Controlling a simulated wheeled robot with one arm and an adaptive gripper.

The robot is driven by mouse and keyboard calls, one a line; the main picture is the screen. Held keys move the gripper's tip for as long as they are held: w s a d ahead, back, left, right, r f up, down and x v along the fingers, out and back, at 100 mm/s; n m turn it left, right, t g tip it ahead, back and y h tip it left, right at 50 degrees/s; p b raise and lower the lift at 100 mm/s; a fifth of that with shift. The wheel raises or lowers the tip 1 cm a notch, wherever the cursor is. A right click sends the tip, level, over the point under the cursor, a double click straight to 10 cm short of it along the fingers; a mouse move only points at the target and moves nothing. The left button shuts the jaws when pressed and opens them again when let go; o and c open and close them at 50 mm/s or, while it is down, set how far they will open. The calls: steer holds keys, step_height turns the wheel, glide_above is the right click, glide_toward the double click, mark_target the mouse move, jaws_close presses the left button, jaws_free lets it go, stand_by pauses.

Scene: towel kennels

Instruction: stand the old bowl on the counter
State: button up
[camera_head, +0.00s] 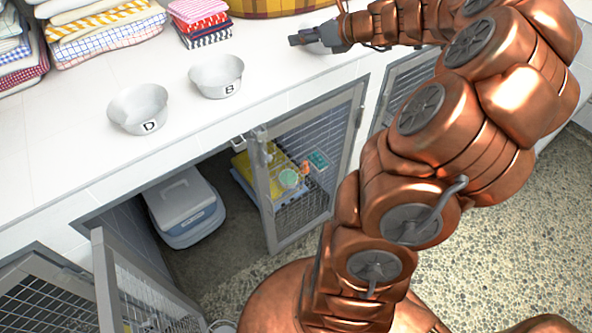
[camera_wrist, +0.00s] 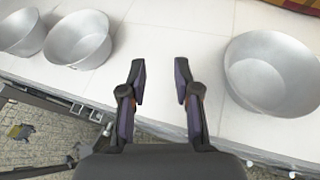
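On the white counter (camera_head: 60,150), a metal bowl marked D (camera_head: 140,108) and a metal bowl marked B (camera_head: 216,75) stand upright. A third metal bowl (camera_wrist: 275,72) stands on the counter to the right of my gripper in the wrist view; in the head view my gripper mostly covers it. My gripper (camera_wrist: 160,76) is open and empty, apart from all three bowls. I cannot tell which bowl is the old one. A pale rounded thing (camera_head: 222,326) shows at the bottom edge of the head view, mostly cut off and possibly a bowl.
Folded towels (camera_head: 105,30) and a small towel stack (camera_head: 200,22) lie at the back, near a yellow basket (camera_head: 280,6). The counter front is clear.

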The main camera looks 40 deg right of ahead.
steer(key=s+a+f+n+g+y, duration=0.1)
steer(key=s+a+n+g+y, duration=0.15)
steer(key=a+n, duration=0.55)
steer(key=s+a+f+n+g+y, duration=0.1)
steer(key=s+a+n+g, duration=0.2)
steer(key=a, duration=1)
steer(key=s+a+f+n+g+h, duration=0.2)
steer(key=s+a+f+n+g, duration=0.25)
steer(key=s+a+n, duration=0.5)
steer(key=s+d+f+n+g+h, duration=0.1)
steer(key=s+n+g+h, duration=0.1)
steer(key=s+n, duration=0.4)
steer(key=s+d+f+n+g+h, duration=0.1)
steer(key=s+n, duration=0.5)
steer(key=s, duration=0.6)
steer(key=f+g+h, duration=0.1)
steer(key=h, duration=0.1)
steer(key=shift+s+d+n+h, duration=0.25)
steer(key=shift+n+h, duration=0.1)
